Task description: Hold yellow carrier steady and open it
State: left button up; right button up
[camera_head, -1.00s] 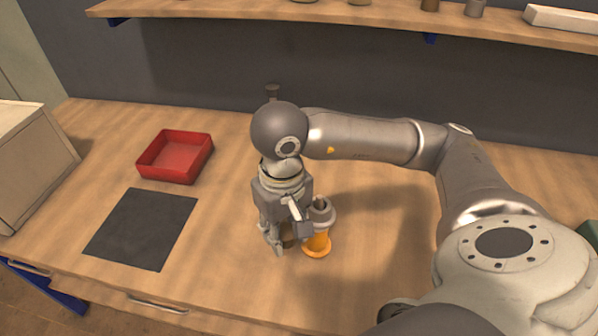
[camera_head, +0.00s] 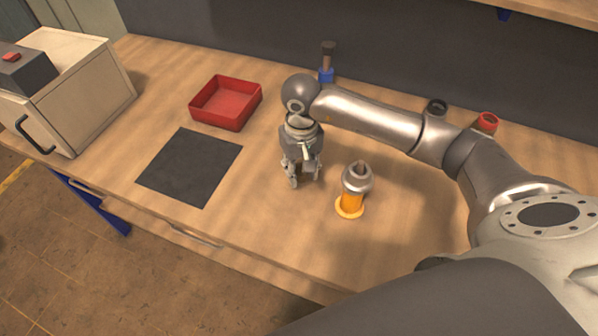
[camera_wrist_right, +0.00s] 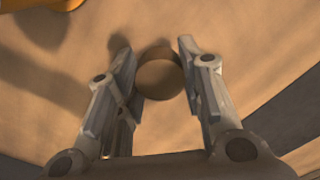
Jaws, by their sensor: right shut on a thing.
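The yellow carrier (camera_head: 350,206) stands upright on the wooden table, with a grey metal upper part and a darker tip. My right gripper (camera_head: 305,182) points down just left of the carrier, apart from it. In the right wrist view, a brown round piece (camera_wrist_right: 159,76) sits between the fingertips of the right gripper (camera_wrist_right: 156,46), which is shut on it. A yellow-orange part (camera_wrist_right: 75,4) of the carrier shows at the top left of the wrist view. My left gripper is not in view.
A red open tray (camera_head: 226,104) and a dark flat mat (camera_head: 190,168) lie to the left. A beige box-shaped device (camera_head: 85,90) with a handle stands at the far left. A dark-topped blue item (camera_head: 326,66) stands by the wall. The table front is clear.

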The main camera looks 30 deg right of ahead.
aim_at(299, 175)
jog(key=shift+w+f, duration=0.65)
jog(key=shift+f, duration=0.1)
notch_tip(299, 175, down, 2)
jog(key=shift+p, duration=0.75)
jog(key=shift+f, duration=0.5)
jog(key=shift+f, duration=0.2)
jog(key=o, duration=1.1)
jog(key=shift+r, duration=0.1)
